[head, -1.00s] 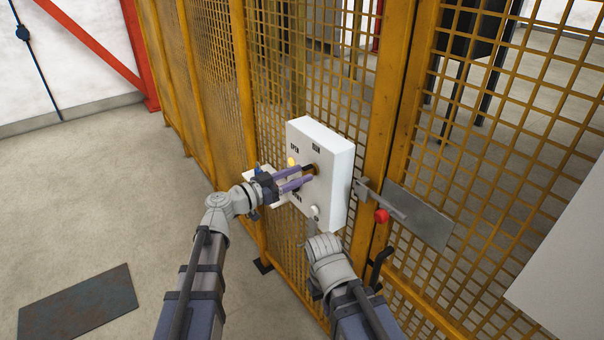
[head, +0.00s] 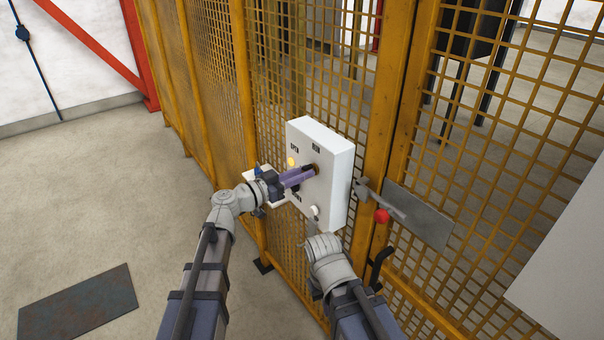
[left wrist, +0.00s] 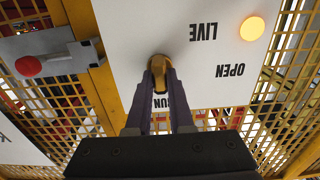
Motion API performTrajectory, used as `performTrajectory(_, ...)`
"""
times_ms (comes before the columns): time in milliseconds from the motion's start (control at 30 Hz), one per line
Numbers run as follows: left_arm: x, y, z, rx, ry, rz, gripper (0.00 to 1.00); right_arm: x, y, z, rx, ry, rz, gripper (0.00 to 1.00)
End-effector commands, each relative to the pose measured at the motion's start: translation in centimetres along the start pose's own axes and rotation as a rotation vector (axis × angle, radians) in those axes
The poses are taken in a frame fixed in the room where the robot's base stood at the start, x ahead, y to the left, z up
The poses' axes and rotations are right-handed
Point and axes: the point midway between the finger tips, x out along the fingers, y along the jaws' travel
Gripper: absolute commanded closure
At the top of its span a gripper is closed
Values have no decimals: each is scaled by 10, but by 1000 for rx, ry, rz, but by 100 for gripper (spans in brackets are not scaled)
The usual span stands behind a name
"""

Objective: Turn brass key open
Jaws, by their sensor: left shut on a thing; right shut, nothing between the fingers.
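The brass key (left wrist: 159,68) sits in the white control box (head: 335,185) on the yellow fence. In the left wrist view its bow lies in line with the RUN label, which the fingers partly cover. OPEN stands off to the right in that view. My left gripper (head: 311,172) is shut on the key, one purple finger on each side; the fingers also show in the left wrist view (left wrist: 160,82). In the head view they mostly hide the key. My right gripper (head: 316,238) is shut and empty below the box, its fingers largely hidden by its wrist.
A lit yellow lamp (head: 291,161) is on the box face, near the LIVE label in the left wrist view. A red-knobbed handle (head: 381,216) is on the fence (head: 245,110) right of the box. The floor at left is clear except for a dark plate (head: 76,302).

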Motion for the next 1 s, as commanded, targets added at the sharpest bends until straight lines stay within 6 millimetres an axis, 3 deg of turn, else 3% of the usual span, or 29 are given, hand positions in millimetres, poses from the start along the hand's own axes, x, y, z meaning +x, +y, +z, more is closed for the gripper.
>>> performTrajectory(567,0,0,0,-53,0,0,100,0,0,0,0,0,0,100)
performTrajectory(1000,0,-2,0,-410,0,0,100,0,0,0,0,0,0,100)
